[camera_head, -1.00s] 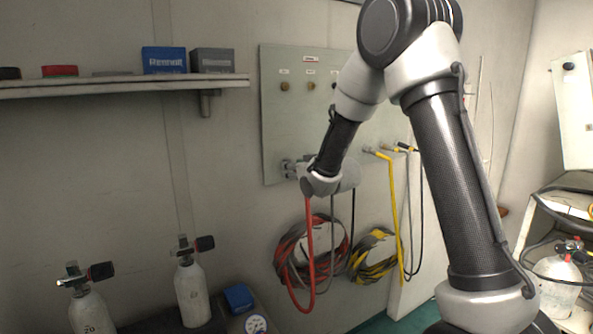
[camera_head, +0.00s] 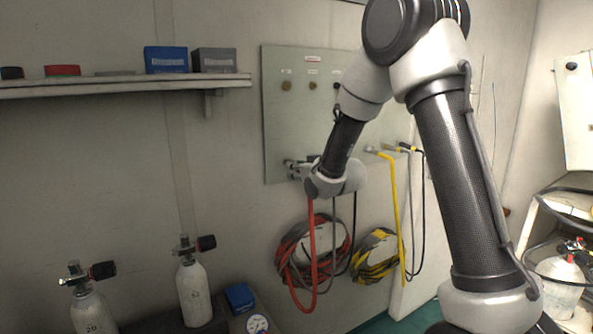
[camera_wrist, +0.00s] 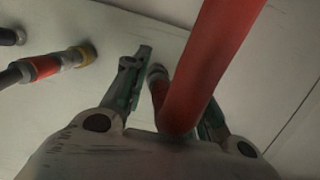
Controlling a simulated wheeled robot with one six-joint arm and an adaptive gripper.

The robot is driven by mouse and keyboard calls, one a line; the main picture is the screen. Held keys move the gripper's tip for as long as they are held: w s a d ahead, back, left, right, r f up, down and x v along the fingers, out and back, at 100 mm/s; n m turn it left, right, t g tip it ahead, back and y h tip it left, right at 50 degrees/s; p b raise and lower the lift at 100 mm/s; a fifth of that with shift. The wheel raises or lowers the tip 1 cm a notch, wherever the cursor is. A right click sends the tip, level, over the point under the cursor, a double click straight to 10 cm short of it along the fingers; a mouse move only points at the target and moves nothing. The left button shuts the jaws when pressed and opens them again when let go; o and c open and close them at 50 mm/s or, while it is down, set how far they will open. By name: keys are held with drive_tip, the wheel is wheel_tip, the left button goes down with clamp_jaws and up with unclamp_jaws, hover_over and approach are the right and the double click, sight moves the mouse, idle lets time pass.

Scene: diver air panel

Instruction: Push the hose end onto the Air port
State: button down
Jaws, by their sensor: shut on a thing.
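My gripper (camera_head: 296,170) is at the lower left of the grey-green wall panel (camera_head: 312,125), close to its face. In the wrist view my gripper (camera_wrist: 168,88) is shut on the red hose (camera_wrist: 212,60), whose end lies between the fingers. The red hose (camera_head: 312,250) also hangs in a loop below my wrist in the head view. A small metal fitting (camera_wrist: 157,72) shows between the fingers beside the hose; whether it belongs to the hose end or to the Air port I cannot tell. The Air port is not clearly seen, and whether the hose touches it is hidden.
A dark hose with a red band (camera_wrist: 45,68) sits on a yellow-collared port left of my fingers. Yellow hose (camera_head: 392,190) and black hose connect at the panel's right. Coiled hoses (camera_head: 375,258) hang below. A shelf (camera_head: 120,86) and gas cylinders (camera_head: 194,292) are at left.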

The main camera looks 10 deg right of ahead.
drive_tip(key=shift+f+v, duration=0.2)
drive_tip(key=shift+v, duration=0.85)
drive_tip(key=shift+f+v, duration=0.25)
drive_tip(key=shift+v, duration=0.95)
drive_tip(key=shift+f+v, duration=0.25)
drive_tip(key=shift+v, duration=1)
